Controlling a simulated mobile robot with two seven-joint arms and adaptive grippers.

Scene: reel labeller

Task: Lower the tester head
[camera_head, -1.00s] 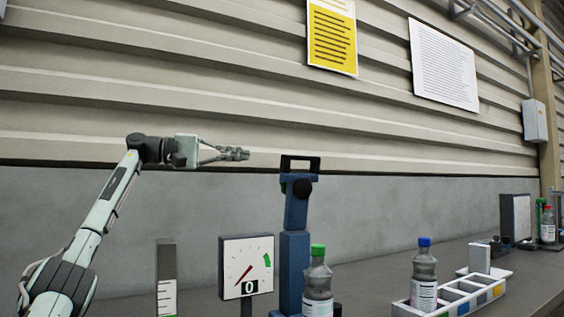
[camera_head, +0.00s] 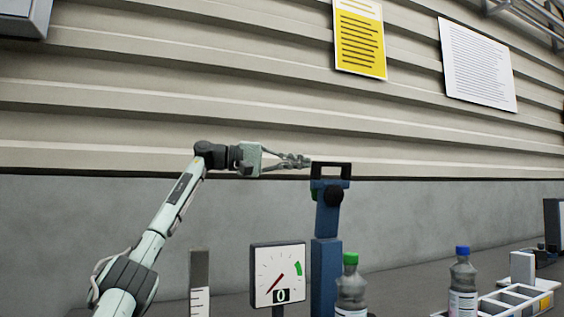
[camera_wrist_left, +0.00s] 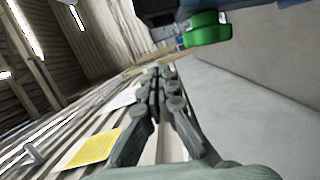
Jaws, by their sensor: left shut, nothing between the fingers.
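The tester is a blue column (camera_head: 326,265) with a blue head (camera_head: 328,211) on top, a dark knob on its front, and a black frame-shaped handle (camera_head: 331,165) at the top. The head is raised. My left gripper (camera_head: 306,161) is shut and empty. In the head view its tips are just left of the handle, at about the same height; I cannot tell whether they touch it. The left wrist view shows the closed fingers (camera_wrist_left: 155,77) and a green round part (camera_wrist_left: 207,30) above them to the right. My right gripper is not in view.
A dial gauge (camera_head: 278,275) reading 0 and a grey scale post (camera_head: 200,284) stand left of the column. A green-capped bottle (camera_head: 351,290) is close at its right. A blue-capped bottle (camera_head: 463,287) and a divided tray (camera_head: 519,298) are further right. A corrugated wall stands behind.

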